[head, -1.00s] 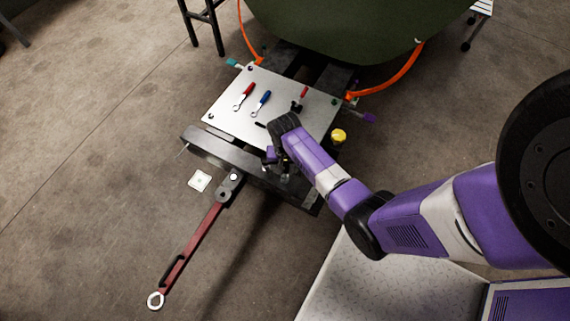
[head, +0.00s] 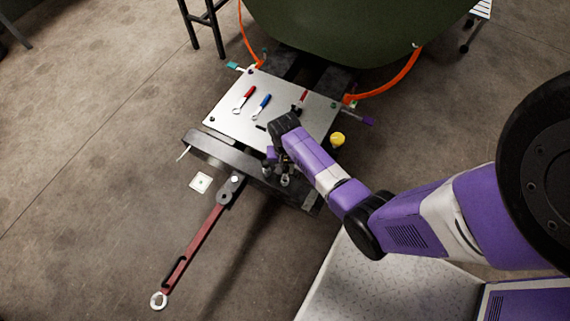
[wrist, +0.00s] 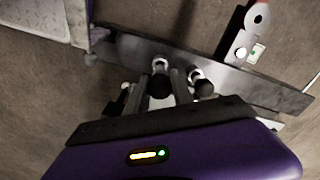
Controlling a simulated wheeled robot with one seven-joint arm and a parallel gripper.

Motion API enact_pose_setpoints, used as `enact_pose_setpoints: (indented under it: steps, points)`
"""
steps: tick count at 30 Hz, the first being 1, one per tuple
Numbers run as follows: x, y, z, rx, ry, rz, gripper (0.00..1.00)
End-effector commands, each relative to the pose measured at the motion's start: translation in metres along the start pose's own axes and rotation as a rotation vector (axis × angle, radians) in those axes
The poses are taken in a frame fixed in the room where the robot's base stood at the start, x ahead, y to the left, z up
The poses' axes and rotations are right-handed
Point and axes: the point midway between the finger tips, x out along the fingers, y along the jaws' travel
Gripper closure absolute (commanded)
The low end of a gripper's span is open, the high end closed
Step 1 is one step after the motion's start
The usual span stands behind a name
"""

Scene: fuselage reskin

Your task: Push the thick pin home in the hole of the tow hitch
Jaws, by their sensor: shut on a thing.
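My gripper (wrist: 166,88) is low over the dark beam at the front of the steel plate, its fingers pointing down. It also shows in the head view (head: 277,168), partly hidden by my wrist. Its fingers are shut around a dark, round-topped pin (wrist: 158,86); a pale ring lies at its far side. A second dark-knobbed piece (wrist: 203,88) with a pale ring stands just to the right. I cannot tell which is the thicker, or how deep the held pin sits. The dark beam of the tow hitch (head: 215,150) also crosses the wrist view (wrist: 130,47).
A red tow bar (head: 195,243) joins the beam at a dark joint with a bright round head (head: 235,180). A white square (head: 200,182) lies on the floor. A yellow-topped item (head: 337,139) is to the right.

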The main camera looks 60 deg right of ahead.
Motion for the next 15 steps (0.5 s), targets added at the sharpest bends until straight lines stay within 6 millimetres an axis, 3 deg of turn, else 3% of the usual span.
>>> enact_pose_setpoints:
  steps: [15]
  points:
    - [-0.013, 0.000, 0.000, -0.001, 0.000, 0.000, 1.00]
